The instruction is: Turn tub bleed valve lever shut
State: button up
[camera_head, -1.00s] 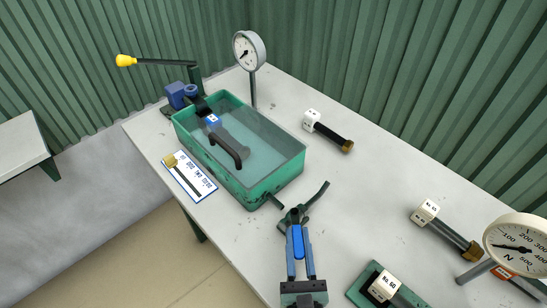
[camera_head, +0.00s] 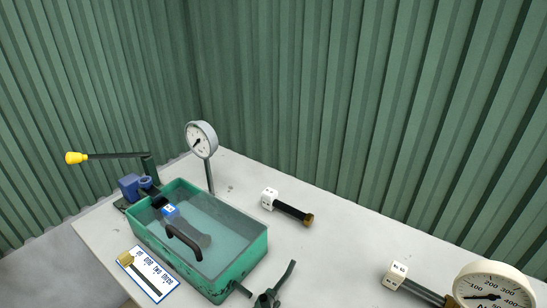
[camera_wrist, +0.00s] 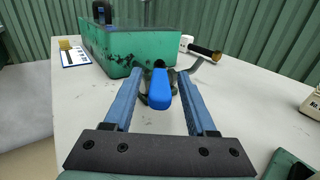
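The green tub (camera_head: 190,240) holds water and stands on the table. It also shows at the top of the wrist view (camera_wrist: 150,48). The valve lever (camera_wrist: 160,92) has a blue grip and points from a dark pivot at the tub's near end towards the wrist camera. My gripper (camera_wrist: 160,76) is open, with a blue finger on each side of the lever and a visible gap to each. In the head view only part of the dark valve fitting (camera_head: 272,298) shows at the bottom edge; my gripper and the blue grip are out of frame.
A blue pump with a yellow-knobbed lever (camera_head: 76,158) and a dial gauge (camera_head: 201,140) stand behind. A capped hose (camera_head: 290,210) lies right, and another dial (camera_head: 492,285) stands at lower right.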

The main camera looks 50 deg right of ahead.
jog(key=b+v, duration=0.2)
jog(key=v, duration=1.1)
